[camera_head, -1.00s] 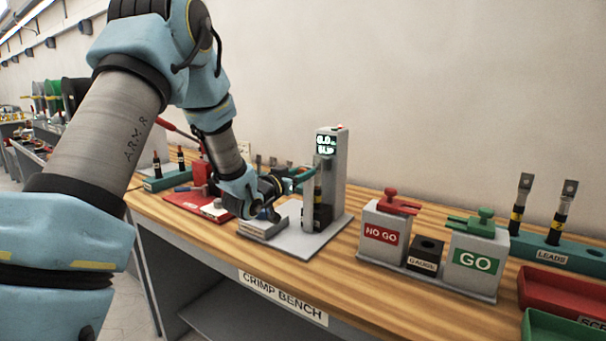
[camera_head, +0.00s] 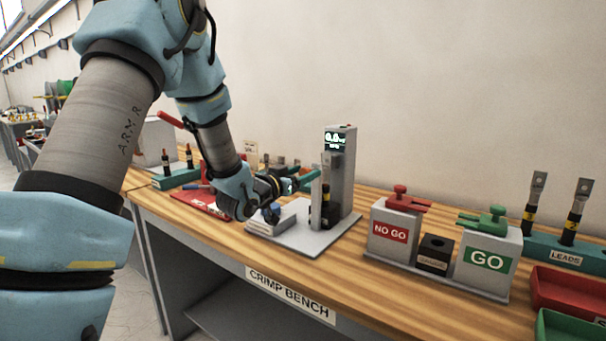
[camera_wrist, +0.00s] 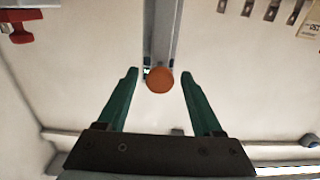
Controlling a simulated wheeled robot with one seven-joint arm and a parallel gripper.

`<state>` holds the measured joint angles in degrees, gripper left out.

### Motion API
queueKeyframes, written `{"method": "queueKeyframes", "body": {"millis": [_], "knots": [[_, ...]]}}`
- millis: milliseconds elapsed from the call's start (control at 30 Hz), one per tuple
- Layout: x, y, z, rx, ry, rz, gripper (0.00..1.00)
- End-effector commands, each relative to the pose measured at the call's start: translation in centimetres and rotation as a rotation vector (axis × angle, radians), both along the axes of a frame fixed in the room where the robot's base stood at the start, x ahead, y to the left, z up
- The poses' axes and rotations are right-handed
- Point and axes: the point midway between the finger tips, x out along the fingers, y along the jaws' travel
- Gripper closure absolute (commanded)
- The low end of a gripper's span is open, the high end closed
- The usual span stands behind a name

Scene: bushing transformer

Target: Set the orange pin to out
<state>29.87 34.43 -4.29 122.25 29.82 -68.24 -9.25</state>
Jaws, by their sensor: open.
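The orange pin (camera_wrist: 159,79) shows in the wrist view as a round orange end against a grey upright bar. My gripper (camera_wrist: 160,72) is open, with one green finger on each side of the pin and a gap on both sides. In the head view my gripper (camera_head: 303,182) is at the left side of the grey upright tester (camera_head: 342,170), which has a lit display on top. I cannot make out the pin in the head view.
The tester stands on a grey plate (camera_head: 305,240) on the wooden bench. To the right are the NO GO block (camera_head: 393,232), the GO block (camera_head: 487,260) and a red bin (camera_head: 570,290). A red tray (camera_head: 190,198) lies to the left.

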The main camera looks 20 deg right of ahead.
Motion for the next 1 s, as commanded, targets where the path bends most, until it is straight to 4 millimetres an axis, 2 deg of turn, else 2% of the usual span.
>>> {"method": "queueKeyframes", "body": {"millis": [133,233,500,700,1000], "knots": [[-0.2,0.4,-0.1,-0.001,0.0,0.0,0.32],[-0.7,1.4,-0.2,0.0,-0.001,0.002,0.32],[-3.2,6.1,-0.3,0.001,-0.002,0.003,0.32],[-4.7,8.6,-0.2,0.0,0.0,0.002,0.32],[-5.3,9.5,0.0,0.0,0.001,0.001,0.32]]}}
